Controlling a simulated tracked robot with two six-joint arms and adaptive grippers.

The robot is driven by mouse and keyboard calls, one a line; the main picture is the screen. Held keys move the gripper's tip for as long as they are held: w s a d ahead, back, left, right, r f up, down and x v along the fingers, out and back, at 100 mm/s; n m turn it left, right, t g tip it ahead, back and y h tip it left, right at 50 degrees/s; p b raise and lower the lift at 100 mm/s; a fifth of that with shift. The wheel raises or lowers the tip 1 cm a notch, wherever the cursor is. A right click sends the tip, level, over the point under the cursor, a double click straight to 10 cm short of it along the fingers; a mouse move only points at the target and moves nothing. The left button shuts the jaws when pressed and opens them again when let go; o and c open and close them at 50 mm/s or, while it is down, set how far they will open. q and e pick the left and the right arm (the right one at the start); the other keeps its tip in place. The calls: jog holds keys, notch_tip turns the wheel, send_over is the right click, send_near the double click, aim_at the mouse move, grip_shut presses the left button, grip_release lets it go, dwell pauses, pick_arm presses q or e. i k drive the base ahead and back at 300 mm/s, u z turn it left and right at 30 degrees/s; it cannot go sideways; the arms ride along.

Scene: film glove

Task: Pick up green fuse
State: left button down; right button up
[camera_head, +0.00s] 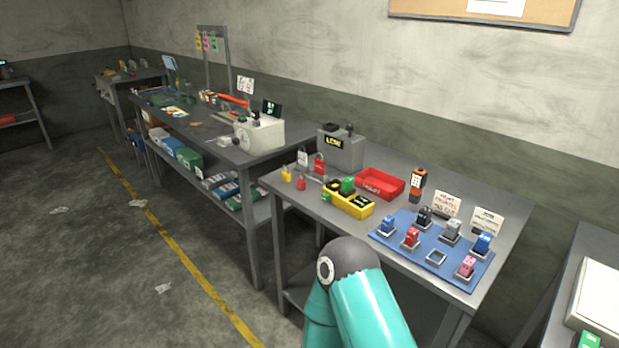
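A small green block (347,185) stands at the yellow tray (352,208) on the middle table. It looks like the green fuse, but it is too small to be sure. Another green bit (326,197) shows at the tray's left end. A blue mat (409,256) to the right holds several square sockets with blue, black, grey, red and pink fuses. One socket (437,258) on the mat is empty. A teal link of my arm rises from the bottom in front of the table. Neither of my grippers shows.
A red bin (380,184), an orange-black device (417,185) and a grey box (340,150) stand towards the back of the table. Padlocks (300,183) lie at its left. A cluttered bench (215,130) adjoins on the left. The floor at left is mostly clear.

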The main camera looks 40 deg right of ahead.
aim_at(347, 183)
jog(key=z, duration=0.3)
jog(key=i, duration=1)
jog(key=z, duration=0.8)
jog(key=k, duration=0.75)
jog(key=z, duration=0.2)
jog(key=i, duration=0.8)
jog(key=u, duration=0.15)
